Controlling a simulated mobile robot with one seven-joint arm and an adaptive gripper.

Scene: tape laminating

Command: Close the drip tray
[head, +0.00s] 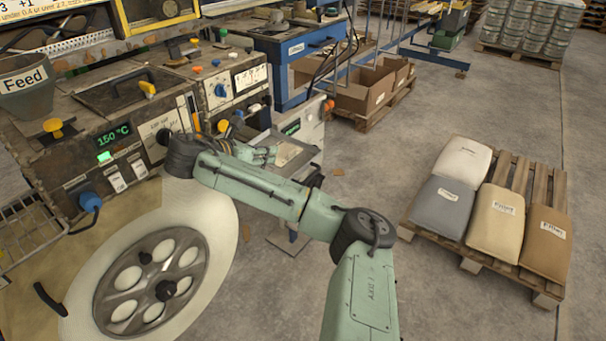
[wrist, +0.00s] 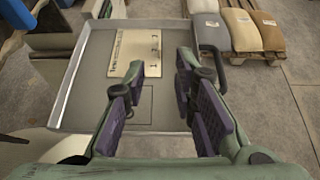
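The drip tray (wrist: 83,83) is a shallow grey metal tray with raised rims, pulled out from the machine. It fills the middle of the wrist view, and it also shows in the head view (head: 306,161). A pale label plate (wrist: 128,54) with small print lies on its floor. A dark handle (wrist: 219,70) stands at its right side. My gripper (wrist: 168,66) is above the tray with its purple-padded fingers apart and nothing between them. The handle is just beyond the right finger; I cannot tell whether they touch. In the head view my gripper (head: 268,154) partly covers the tray.
The laminating machine (head: 100,110) with knobs and a large pale roll (head: 215,215) stands at the left. A pallet (head: 545,185) with several filler sacks stands at the right. Cardboard boxes (head: 365,95) lie behind. The floor between tray and pallet is mostly clear.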

